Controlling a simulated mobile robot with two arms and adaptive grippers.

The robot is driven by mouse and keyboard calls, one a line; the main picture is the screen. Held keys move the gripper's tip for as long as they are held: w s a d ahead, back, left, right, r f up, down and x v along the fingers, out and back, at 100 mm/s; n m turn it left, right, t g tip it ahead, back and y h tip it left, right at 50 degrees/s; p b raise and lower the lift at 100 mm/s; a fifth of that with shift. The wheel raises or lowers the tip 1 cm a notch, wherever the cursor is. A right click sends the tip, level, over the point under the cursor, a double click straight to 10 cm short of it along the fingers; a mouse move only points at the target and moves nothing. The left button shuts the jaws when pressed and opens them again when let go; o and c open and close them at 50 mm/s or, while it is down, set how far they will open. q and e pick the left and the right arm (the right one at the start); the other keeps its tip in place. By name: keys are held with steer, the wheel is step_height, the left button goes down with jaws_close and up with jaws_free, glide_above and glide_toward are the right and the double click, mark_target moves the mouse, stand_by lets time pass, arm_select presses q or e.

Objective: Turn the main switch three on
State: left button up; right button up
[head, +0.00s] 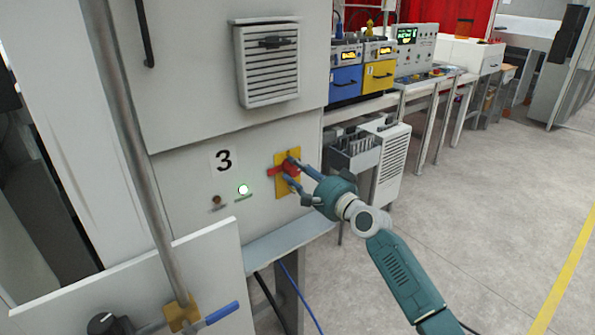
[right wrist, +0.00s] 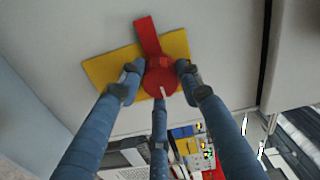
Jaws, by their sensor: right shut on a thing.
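The main switch is a red rotary knob with a red lever (head: 274,171) on a yellow plate (head: 281,188). It is on the grey cabinet panel to the right of a black number 3 (head: 223,160). The lever points left in the head view. My right gripper (head: 292,171) is shut on the red knob. In the right wrist view, blue fingers sit on both sides of the red knob (right wrist: 161,82), with a third below it. The lever (right wrist: 146,34) sticks out above the fingers there. My left gripper is not in view.
A green lamp (head: 243,189) glows below the 3, beside a dark brown button (head: 216,200). A grey ledge (head: 290,247) runs under the panel. A metal pole (head: 140,155) stands at left. Benches with blue and yellow devices (head: 378,75) stand behind. Floor at right is clear.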

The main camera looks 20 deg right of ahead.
steer(key=shift+a+f, duration=0.25)
steer(key=shift+f, duration=0.2)
steer(key=o, duration=1.1)
steer(key=shift+s, duration=0.1)
steer(key=shift+c, duration=0.2)
steer(key=shift+o, duration=0.4)
steer(key=shift+r, duration=0.3)
steer(key=shift+s+d, duration=0.2)
steer(key=shift+s, duration=0.05)
steer(key=v, duration=1.1)
steer(key=shift+s, duration=0.2)
